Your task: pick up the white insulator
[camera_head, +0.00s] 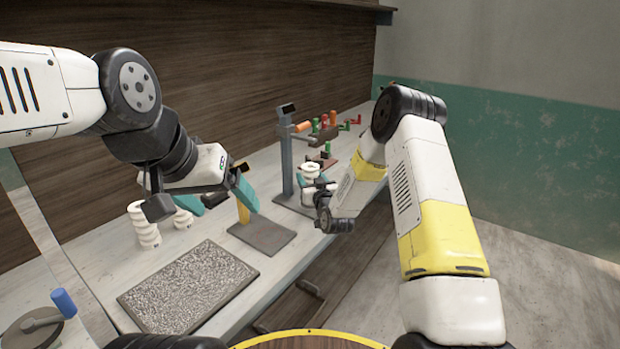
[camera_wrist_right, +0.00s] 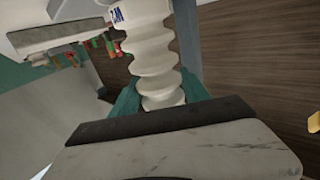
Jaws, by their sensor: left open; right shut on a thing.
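A white ribbed insulator (camera_wrist_right: 154,50) with a blue mark stands between the teal fingers of my right gripper (camera_wrist_right: 160,97) in the right wrist view. The fingers are shut on its narrow end. In the head view this insulator (camera_head: 310,170) is beside the grey post stand, with my right gripper (camera_head: 316,184) at it, partly hidden by my wrist. I cannot tell whether it touches a surface. My left gripper (camera_head: 218,203) is open and empty above the bench. Another white ribbed insulator (camera_head: 143,226) stands on the bench at the left, with a shorter white one (camera_head: 182,218) beside it.
A grey post stand (camera_head: 286,160) and a rack with red, green and orange parts (camera_head: 325,128) stand toward the back. A yellow post (camera_head: 243,209) on a grey plate (camera_head: 265,236) is near my left gripper. A speckled slab (camera_head: 187,287) lies in front.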

